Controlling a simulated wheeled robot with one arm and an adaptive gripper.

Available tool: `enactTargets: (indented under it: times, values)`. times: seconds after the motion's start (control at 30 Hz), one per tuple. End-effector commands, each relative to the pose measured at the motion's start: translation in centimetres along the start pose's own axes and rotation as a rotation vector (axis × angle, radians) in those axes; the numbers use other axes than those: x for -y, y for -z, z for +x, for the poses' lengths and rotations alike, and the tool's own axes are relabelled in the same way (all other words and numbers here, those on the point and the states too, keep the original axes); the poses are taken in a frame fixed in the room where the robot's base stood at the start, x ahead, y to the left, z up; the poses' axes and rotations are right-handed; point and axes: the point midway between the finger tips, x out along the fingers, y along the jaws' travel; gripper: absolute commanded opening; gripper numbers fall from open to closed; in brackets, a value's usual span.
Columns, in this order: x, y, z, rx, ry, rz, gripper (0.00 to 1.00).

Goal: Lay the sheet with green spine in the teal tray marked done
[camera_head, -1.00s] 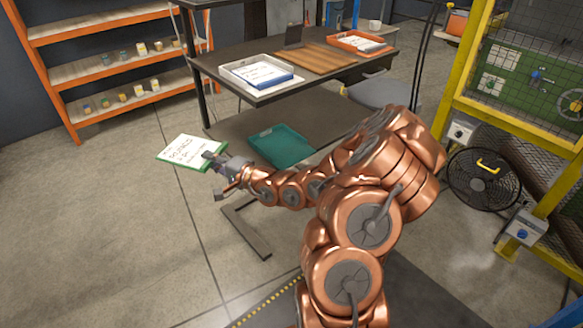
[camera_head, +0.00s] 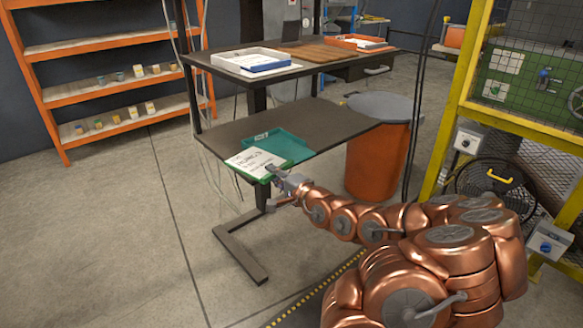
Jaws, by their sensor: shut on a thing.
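The sheet with green spine (camera_head: 254,162) is white with dark writing and green edges. My gripper (camera_head: 275,176) is shut on its near right edge and holds it out roughly flat. The teal tray (camera_head: 281,143) lies on the lower shelf of the desk. In the picture the sheet overlaps the tray's near left part and hides it. I cannot tell whether the sheet touches the tray or is above it. A small mark shows at the tray's back, too small to read.
The desk's upper top (camera_head: 330,62) hangs over the rear of the lower shelf (camera_head: 330,130). On it are a white tray with a blue one, a wooden board and an orange tray. An orange bin (camera_head: 376,160) stands right of the shelf. A yellow fence post (camera_head: 455,100) is farther right.

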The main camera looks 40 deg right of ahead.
Motion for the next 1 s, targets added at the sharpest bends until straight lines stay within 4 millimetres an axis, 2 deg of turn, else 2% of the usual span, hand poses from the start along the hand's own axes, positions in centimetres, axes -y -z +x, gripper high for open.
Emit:
enactTargets:
  times: [0.67, 1.0]
  values:
    - [-0.8, 5.7, 1.2, -0.005, -0.004, -0.002, 0.00]
    - [-1.2, 9.7, 2.1, -0.008, -0.005, -0.003, 0.00]
